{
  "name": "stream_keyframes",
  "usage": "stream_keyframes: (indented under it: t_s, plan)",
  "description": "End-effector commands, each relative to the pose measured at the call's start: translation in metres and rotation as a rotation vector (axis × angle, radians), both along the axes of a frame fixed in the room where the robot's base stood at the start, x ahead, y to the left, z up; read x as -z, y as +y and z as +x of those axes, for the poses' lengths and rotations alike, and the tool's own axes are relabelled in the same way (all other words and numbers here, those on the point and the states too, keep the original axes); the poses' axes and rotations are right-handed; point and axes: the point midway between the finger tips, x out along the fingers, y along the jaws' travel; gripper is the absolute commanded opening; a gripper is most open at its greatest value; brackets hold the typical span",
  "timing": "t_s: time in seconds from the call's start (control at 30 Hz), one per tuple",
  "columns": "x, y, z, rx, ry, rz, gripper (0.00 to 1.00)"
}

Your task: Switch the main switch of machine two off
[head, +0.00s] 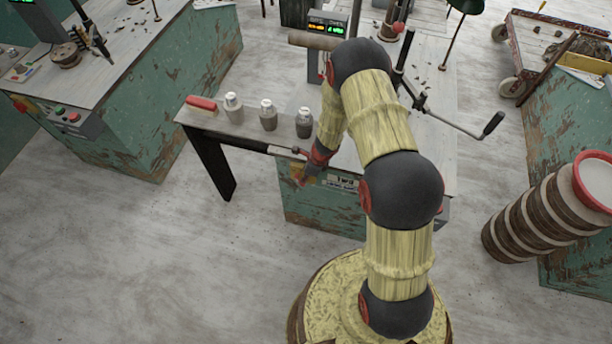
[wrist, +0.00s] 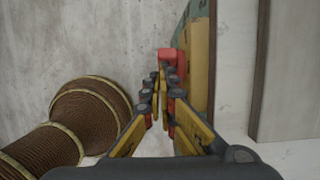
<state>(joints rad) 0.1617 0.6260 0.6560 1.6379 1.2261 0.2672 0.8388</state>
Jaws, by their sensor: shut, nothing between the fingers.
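Machine two is the green, worn bench in the middle of the head view (head: 318,207), with a "TWO" label (head: 343,181) on its front. Its main switch shows in the wrist view as a red handle (wrist: 172,56) on a yellow plate (wrist: 198,65). My gripper (wrist: 164,78) is shut and empty, its fingertips right at the red handle. I cannot tell whether they touch it. In the head view my gripper (head: 302,178) is at the left end of the machine's front, largely covering the switch. The handle's on or off position cannot be made out.
A crank handle (head: 492,124) sticks out at right. Another green machine (head: 130,118) is at left. The floor in front is clear.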

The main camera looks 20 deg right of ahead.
Motion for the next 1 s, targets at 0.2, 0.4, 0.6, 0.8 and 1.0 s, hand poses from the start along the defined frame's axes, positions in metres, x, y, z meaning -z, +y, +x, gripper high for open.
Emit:
stream_keyframes:
  t_s: [0.2, 0.4, 0.6, 0.8, 1.0]
  plan:
    - [-0.002, 0.007, 0.005, -0.001, -0.001, 0.001, 0.00]
    - [-0.004, 0.016, 0.012, -0.001, -0.001, 0.001, 0.00]
    - [-0.003, 0.022, 0.016, 0.000, -0.001, 0.001, 0.00]
    - [-0.002, 0.025, 0.018, 0.000, -0.001, 0.001, 0.00]
    - [-0.002, 0.025, 0.018, 0.000, -0.001, 0.001, 0.00]
